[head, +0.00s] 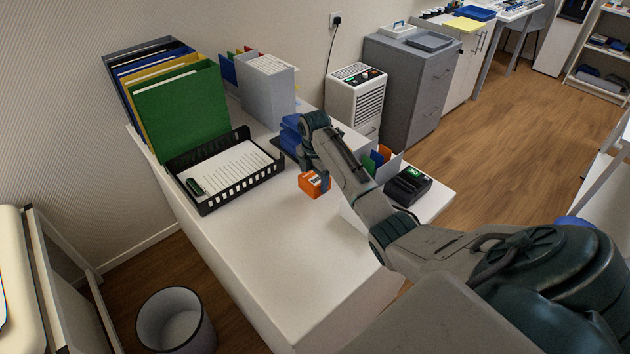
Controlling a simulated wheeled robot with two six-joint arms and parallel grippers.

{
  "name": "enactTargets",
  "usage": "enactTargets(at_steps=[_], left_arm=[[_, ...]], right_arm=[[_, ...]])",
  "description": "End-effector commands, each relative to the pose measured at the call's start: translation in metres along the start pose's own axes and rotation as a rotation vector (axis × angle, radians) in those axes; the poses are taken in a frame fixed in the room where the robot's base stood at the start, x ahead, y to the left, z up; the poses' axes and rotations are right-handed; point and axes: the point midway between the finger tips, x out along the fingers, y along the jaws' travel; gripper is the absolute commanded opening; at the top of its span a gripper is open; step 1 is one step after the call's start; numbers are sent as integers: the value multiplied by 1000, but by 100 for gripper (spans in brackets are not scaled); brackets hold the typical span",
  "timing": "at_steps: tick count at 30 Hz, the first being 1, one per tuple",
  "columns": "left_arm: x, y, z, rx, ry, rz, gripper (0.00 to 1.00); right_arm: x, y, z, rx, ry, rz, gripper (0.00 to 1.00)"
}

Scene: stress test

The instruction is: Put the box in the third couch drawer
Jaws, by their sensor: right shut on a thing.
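A small orange box (313,187) with a pale label is at the white desk's middle, right of the black paper tray. My right gripper (306,169) is shut on it from above; its fingers are largely hidden behind my wrist. I cannot tell whether the box touches the desk. My left gripper is not in view. No couch can be made out for certain. A grey cabinet with drawers (409,92) stands against the back wall, its drawers shut.
The white desk (290,260) is clear at its front. A black tray with paper (226,172), folders (183,112), a grey file holder (268,92) and a black device (408,187) stand around the box. A bin (177,320) is on the floor.

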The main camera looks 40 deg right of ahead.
Motion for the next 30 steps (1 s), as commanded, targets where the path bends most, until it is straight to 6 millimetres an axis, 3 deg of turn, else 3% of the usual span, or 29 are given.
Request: enactTargets(at_steps=[7,15,26,27,30], left_arm=[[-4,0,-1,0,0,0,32],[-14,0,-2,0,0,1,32],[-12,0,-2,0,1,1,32],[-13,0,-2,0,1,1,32],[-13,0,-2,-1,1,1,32]], right_arm=[[4,9,13,0,0,-1,45],[35,9,13,0,-1,-1,45],[40,9,13,0,-1,0,45],[40,9,13,0,-1,0,74],[40,9,13,0,-1,0,89]])
